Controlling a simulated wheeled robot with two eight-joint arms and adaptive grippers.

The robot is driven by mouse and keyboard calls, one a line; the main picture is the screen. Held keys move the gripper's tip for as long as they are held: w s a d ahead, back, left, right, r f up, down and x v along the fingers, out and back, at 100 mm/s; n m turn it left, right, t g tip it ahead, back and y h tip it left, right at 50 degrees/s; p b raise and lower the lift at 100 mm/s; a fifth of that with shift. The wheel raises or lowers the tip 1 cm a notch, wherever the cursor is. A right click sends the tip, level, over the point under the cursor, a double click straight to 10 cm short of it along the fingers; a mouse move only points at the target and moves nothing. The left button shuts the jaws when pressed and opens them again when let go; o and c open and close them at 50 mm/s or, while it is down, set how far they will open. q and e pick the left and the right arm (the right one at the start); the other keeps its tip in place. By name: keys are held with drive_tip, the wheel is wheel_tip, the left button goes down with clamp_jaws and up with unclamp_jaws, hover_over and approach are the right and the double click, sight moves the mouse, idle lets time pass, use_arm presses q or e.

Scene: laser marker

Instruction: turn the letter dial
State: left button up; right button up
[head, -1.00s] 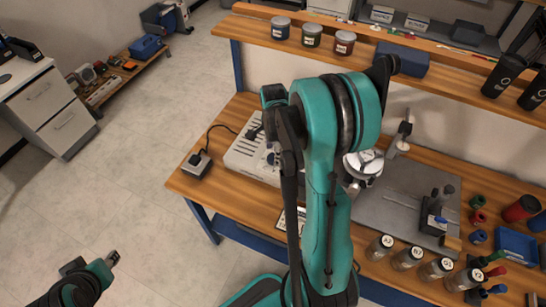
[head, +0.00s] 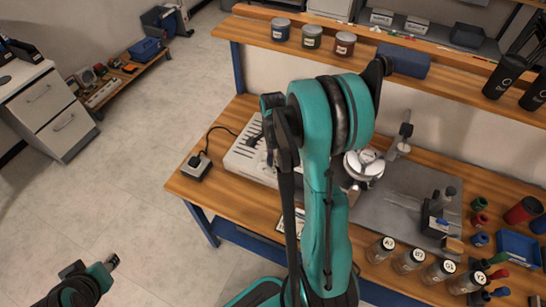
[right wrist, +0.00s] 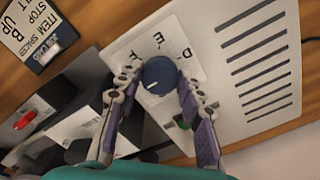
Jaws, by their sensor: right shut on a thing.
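The letter dial (right wrist: 158,76) is a round dark blue-grey knob on the pale face of a white control box (right wrist: 265,65). A short white mark shows on its left lower part. Printed letters, among them E and D, stand around it on a light plate. My right gripper (right wrist: 157,80) has one finger on each side of the dial and is shut on it. In the head view the white box (head: 242,158) is partly behind my right arm, and the dial is hidden. My left gripper (head: 93,266) is at the lower left, away from the bench, its jaw opening unclear.
A card in a dark holder (right wrist: 42,35) lies beside the box. A red button (right wrist: 25,120) and a green part (right wrist: 182,122) show near the fingers. On the bench (head: 215,196) are a small cabled box (head: 196,168), a round metal chuck (head: 364,164) and several labelled jars (head: 411,261).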

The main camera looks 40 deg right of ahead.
drive_tip(key=shift+n, duration=0.4)
drive_tip(key=n+b, duration=0.1)
drive_tip(key=n, duration=0.3)
drive_tip(key=shift+n, duration=0.4)
drive_tip(key=n, duration=0.5)
drive_tip(key=shift+n+b, duration=0.4)
drive_tip(key=o, duration=1.2)
drive_tip(key=shift+c, duration=0.2)
